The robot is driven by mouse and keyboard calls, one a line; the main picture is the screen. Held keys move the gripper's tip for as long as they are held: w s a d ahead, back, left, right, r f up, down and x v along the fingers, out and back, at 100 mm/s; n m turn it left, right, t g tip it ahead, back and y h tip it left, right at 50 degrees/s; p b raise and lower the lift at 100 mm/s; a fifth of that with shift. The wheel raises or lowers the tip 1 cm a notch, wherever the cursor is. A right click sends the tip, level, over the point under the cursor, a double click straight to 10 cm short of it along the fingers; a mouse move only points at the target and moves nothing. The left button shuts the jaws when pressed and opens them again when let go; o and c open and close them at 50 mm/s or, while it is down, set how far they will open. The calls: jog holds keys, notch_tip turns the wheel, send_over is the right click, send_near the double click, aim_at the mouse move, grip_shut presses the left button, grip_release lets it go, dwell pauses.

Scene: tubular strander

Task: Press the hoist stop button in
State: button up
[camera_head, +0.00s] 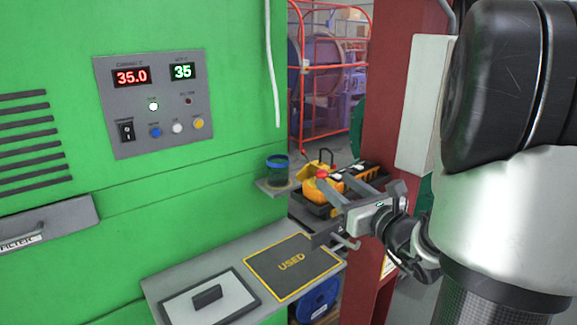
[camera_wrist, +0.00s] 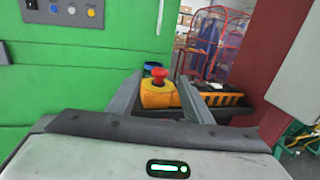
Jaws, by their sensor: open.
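The hoist stop button is a red mushroom-shaped button (camera_wrist: 160,75) on top of a yellow housing (camera_wrist: 158,97). In the wrist view it shows between my two fingers, near the tips. In the head view the red button (camera_head: 322,174) and yellow housing (camera_head: 309,191) stand beyond the shelf, partly behind my fingers. My gripper (camera_head: 337,179) is open and empty, with its fingers pointing toward the button. The wrist view shows my gripper (camera_wrist: 161,80) with a finger either side of the housing. I cannot tell whether anything touches, or how far the button is pressed.
A yellow-and-black box (camera_head: 362,171) sits right behind the housing. A green machine (camera_head: 200,220) with a control panel (camera_head: 152,104) fills the left. A shelf with a mat marked USED (camera_head: 292,264) juts out below. A red column (camera_head: 388,110) stands close on the right.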

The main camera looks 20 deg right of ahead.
aim_at(325, 174)
jog(key=w, duration=0.5)
jog(key=w+a, duration=0.1)
jog(key=w, duration=0.1)
jog(key=shift+w, duration=0.3)
